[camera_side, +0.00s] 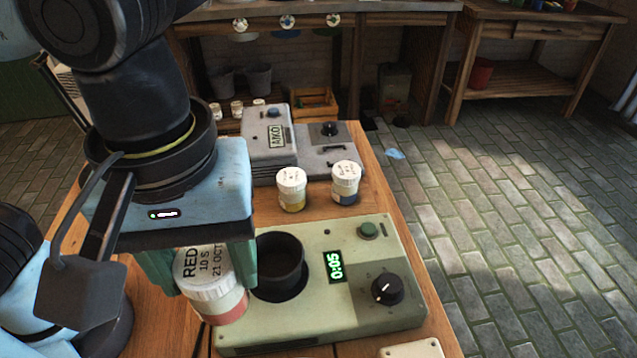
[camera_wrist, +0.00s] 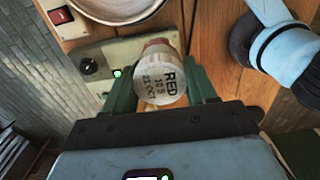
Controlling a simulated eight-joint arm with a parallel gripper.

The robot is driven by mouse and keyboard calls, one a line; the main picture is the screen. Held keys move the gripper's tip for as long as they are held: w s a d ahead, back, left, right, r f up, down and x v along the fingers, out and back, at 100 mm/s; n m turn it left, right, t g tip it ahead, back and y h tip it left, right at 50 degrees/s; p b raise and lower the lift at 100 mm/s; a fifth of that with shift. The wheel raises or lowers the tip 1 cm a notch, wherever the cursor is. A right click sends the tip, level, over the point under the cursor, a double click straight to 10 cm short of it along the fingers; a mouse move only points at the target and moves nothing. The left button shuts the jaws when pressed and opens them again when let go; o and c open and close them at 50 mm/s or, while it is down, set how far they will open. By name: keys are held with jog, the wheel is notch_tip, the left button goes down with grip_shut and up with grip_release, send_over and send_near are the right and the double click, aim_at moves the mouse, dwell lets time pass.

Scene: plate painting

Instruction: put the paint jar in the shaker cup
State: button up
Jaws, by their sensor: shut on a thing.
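The paint jar (camera_side: 212,285) has a white lid marked "RED 10 S 21 OCT" and a red band lower down. My gripper (camera_side: 205,268) is shut on it, with a green finger on each side. The shaker cup (camera_side: 280,262) is a dark, round, open cup on a pale green shaker machine (camera_side: 330,318). The jar is just left of the cup in the side view, and the part of the cup I can see looks empty. In the wrist view the jar (camera_wrist: 157,78) sits between the fingers of my gripper (camera_wrist: 160,88); I cannot make out the cup there.
A yellow-banded jar (camera_side: 291,190) and a blue-banded jar (camera_side: 346,183) stand behind the shaker. A grey machine (camera_side: 318,148) is behind them. The shaker has a green display (camera_side: 335,267) and a black knob (camera_side: 383,289). A pale dish (camera_wrist: 115,8) shows in the wrist view.

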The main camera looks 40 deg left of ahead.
jog(key=shift+w+a+f, duration=0.65)
jog(key=shift+w+f, duration=1.15)
jog(key=shift+w+a+f, duration=0.6)
jog(key=shift+w+f, duration=1.15)
jog(key=shift+f, duration=0.05)
jog(key=shift+w+a+f, duration=0.65)
jog(key=shift+w+f, duration=1.15)
jog(key=shift+f, duration=0.2)
jog(key=o, duration=1.1)
jog(key=shift+r, duration=0.1)
